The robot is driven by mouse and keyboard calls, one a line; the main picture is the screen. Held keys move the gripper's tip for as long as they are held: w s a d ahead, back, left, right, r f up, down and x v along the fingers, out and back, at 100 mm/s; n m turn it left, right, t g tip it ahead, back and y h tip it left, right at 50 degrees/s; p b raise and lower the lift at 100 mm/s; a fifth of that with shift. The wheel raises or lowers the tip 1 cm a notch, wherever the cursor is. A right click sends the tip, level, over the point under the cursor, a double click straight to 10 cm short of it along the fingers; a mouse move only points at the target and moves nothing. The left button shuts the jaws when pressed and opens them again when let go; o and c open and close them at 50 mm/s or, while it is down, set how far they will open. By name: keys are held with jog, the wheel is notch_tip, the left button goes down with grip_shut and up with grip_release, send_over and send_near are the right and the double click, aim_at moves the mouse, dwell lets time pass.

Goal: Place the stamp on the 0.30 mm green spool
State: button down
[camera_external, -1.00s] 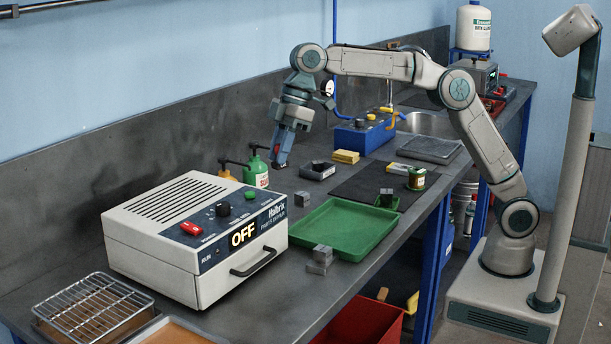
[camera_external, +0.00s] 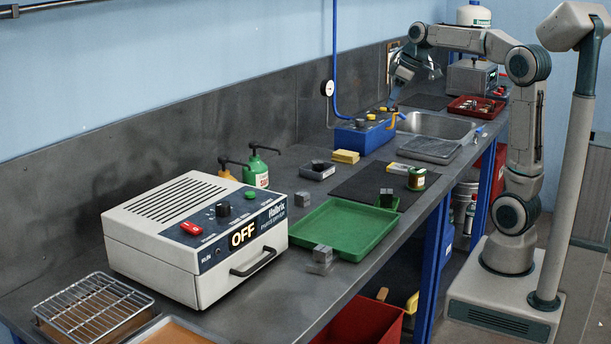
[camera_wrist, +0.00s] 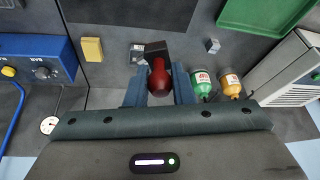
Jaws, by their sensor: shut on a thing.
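My gripper (camera_wrist: 158,90) is shut on the stamp (camera_wrist: 159,80), which has a dark red, rounded handle and a dark block at its far end. In the external view my gripper (camera_external: 394,98) is raised near the wall, above the blue box; the stamp cannot be made out there. A spool with green flanges and a tan middle (camera_external: 416,179) stands on the dark mat (camera_external: 360,187), well right of and below my gripper. No 0.30 mm marking is readable.
The blue box (camera_external: 362,138) stands below my gripper, with the sink (camera_external: 440,127) to its right.

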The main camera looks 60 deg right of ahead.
jog(key=m, duration=0.2)
send_over(412, 168)
jog(key=s+d, duration=0.1)
jog(key=s, duration=0.1)
jog(key=s+d+f+m+h, duration=0.25)
jog(key=s+d, duration=0.35)
jog(key=s, duration=0.3)
jog(key=shift+y, duration=0.25)
jog(key=w+a+f, duration=0.2)
jog(key=w+f, duration=0.1)
jog(key=f, duration=0.1)
jog(key=w+a+f+p, duration=0.1)
jog(key=w+a+f, duration=0.4)
jog(key=w+f, duration=0.1)
jog(key=f, duration=0.1)
jog(key=shift+a+f, duration=0.15)
jog(key=shift+f, duration=2.25)
jog(key=shift+f, duration=0.2)
jog(key=c, duration=1.2)
grip_release()
jog(key=shift+c, duration=0.2)
